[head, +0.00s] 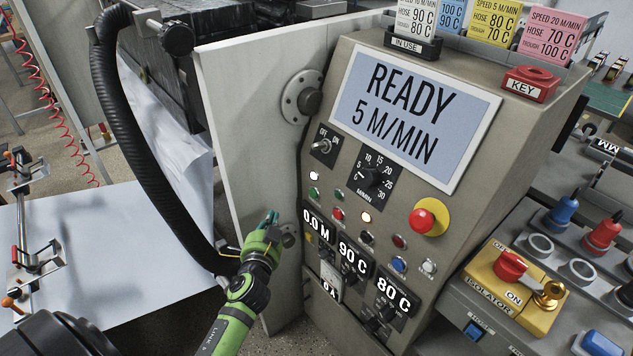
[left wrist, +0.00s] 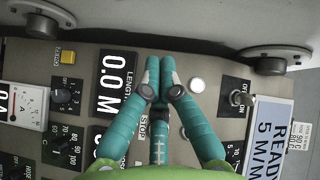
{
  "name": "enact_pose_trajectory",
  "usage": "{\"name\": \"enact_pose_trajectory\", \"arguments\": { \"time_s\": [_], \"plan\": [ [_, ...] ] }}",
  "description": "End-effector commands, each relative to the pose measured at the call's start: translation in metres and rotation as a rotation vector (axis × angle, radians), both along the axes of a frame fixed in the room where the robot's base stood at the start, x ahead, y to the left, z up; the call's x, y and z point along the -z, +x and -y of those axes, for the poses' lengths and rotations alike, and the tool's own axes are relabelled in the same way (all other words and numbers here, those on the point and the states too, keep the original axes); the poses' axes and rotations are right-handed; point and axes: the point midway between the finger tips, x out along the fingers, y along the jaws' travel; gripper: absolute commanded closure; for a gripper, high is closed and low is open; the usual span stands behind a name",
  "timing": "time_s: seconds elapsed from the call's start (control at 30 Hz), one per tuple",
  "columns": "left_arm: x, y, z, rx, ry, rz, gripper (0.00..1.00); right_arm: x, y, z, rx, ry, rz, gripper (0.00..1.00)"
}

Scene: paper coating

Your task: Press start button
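The grey control panel (head: 322,160) has a small green button (head: 314,192) below a lit white button (head: 314,176) and above left of a red button (head: 337,214). No start label is readable. My left gripper (head: 271,217) is left of the panel's buttons in the head view, with its teal fingers shut and empty. In the left wrist view, the fingertips (left wrist: 160,68) are together in front of the panel, between the 0.0 M display (left wrist: 117,82) and the lit white button (left wrist: 197,85). The fingers hide the green button there; a STOP label shows beside them. Contact cannot be told.
The screen (head: 410,115) reads READY, 5 M/MIN. A red emergency knob (head: 422,220) on yellow and a speed dial (head: 373,176) are on the panel. A black hose (head: 130,140) and a pale side plate (head: 245,130) stand left of it. A yellow isolator box (head: 515,285) is at right.

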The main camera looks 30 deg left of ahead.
Motion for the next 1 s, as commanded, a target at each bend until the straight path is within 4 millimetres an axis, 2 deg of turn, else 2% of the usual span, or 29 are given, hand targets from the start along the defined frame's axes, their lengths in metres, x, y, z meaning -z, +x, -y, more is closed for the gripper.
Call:
{"name": "enact_pose_trajectory", "arguments": {
  "time_s": [0.53,1.0],
  "plan": [
    [-0.002,0.007,0.002,0.007,0.009,0.004,1.00,0.001,-0.004,0.001,-0.001,-0.001,-0.003,0.60],
    [-0.001,0.064,0.026,0.007,0.008,0.004,1.00,0.017,-0.004,0.001,0.000,-0.001,-0.004,0.60]
  ]
}}
